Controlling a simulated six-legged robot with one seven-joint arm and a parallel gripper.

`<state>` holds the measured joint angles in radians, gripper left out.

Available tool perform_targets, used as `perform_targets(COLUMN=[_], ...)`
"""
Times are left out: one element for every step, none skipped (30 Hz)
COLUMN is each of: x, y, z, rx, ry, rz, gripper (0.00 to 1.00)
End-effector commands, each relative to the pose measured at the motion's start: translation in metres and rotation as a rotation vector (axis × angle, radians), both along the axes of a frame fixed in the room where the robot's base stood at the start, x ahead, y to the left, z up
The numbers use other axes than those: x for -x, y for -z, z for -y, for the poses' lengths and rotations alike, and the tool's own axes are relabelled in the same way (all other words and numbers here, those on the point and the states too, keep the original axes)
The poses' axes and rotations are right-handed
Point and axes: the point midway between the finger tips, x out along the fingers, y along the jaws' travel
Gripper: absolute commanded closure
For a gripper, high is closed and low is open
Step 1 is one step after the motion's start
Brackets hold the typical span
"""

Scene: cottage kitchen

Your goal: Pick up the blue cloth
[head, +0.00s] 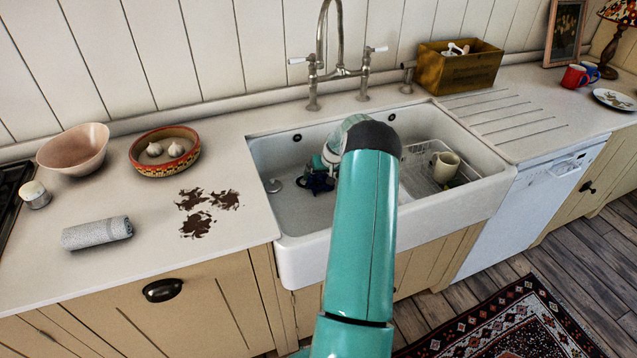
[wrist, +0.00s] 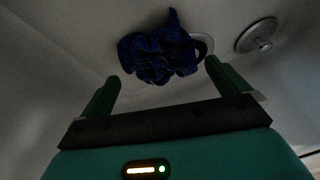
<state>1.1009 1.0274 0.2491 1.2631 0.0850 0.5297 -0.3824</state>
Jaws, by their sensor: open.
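The blue cloth (wrist: 158,50) lies crumpled on the floor of the white sink (head: 290,205). I cannot tell the exact gap to the cloth.
A round metal drain piece (wrist: 257,36) is right of the cloth. A wire rack (head: 412,178) with a cream jug (head: 446,166) stands in the sink's right part. The tall tap (head: 340,70) rises behind. A rolled grey towel (head: 97,233) and brown stains (head: 200,210) are on the left counter.

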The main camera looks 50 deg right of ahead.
Motion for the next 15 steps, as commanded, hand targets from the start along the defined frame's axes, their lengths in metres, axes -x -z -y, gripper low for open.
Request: perform_targets(x=[-0.004,-0.006,-0.009,-0.01,-0.012,-0.013,-0.013,-0.014,-0.014,-0.014,-0.014,-0.014,-0.014,-0.014,-0.014], y=[0.009,0.013,0.018,0.021,0.023,0.026,0.027,0.028,0.028,0.028,0.028,0.028,0.028,0.028,0.028], z=[0.0,0.0,0.001,0.001,0.001,0.002,0.002,0.002,0.003,0.003,0.003,0.003,0.003,0.003,0.003], rx=[-0.002,-0.002,-0.001,-0.001,-0.001,-0.001,0.0,0.0,0.0,0.0,0.0,0.0,0.0,0.0,0.0], ry=[-0.001,-0.001,-0.001,-0.001,-0.001,-0.001,-0.001,-0.001,-0.001,-0.001,-0.001,-0.001,-0.001,-0.001,-0.001], rz=[-0.001,-0.001,0.0,0.0,0.0,0.0,-0.001,0.0,0.0,0.0,0.0,0.0,0.0,0.0,0.0], gripper=[0.0,0.0,0.0,0.0,0.0,0.0,0.0,0.0,0.0,0.0,0.0,0.0,0.0,0.0,0.08])
